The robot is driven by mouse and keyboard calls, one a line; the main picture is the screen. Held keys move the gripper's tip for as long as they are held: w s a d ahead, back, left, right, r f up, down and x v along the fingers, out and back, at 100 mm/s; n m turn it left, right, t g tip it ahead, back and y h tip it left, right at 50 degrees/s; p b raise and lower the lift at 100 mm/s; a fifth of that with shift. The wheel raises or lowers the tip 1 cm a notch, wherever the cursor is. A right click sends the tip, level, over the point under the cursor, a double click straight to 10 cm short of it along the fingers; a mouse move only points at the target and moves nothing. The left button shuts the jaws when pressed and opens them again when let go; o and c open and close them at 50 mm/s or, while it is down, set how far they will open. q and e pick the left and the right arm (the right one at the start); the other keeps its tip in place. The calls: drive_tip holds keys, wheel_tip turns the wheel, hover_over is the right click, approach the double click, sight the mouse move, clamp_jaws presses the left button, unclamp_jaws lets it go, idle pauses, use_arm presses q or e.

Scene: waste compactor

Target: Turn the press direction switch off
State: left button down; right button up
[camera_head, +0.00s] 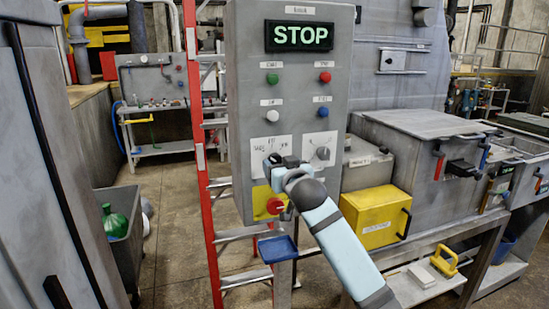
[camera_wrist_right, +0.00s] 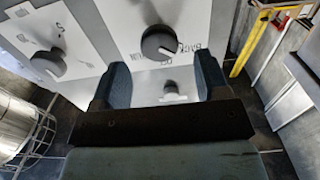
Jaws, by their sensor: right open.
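A grey control panel (camera_head: 300,100) fills the middle of the head view, with two dark rotary knobs on white plates low on its face. The right-hand knob (camera_head: 323,153) is in plain sight. My right gripper (camera_head: 275,163) is at the left-hand plate and hides most of its knob. In the right wrist view, where the panel appears upside down, this left-hand knob (camera_wrist_right: 160,43) lies just beyond and between the open fingertips (camera_wrist_right: 162,66). The other knob (camera_wrist_right: 44,64) is to the left there. My left gripper is not in view.
Above the knobs are a lit STOP display (camera_head: 298,36) and several coloured buttons. A red emergency button (camera_head: 275,205) sits just below my right gripper. A red-sided ladder (camera_head: 203,180) stands close left; a yellow box (camera_head: 376,216) is at right.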

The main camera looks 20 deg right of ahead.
sight(276, 160)
drive_tip(key=shift+w+a, duration=0.1)
drive_tip(key=shift+w, duration=2.3)
drive_tip(key=c, duration=0.9)
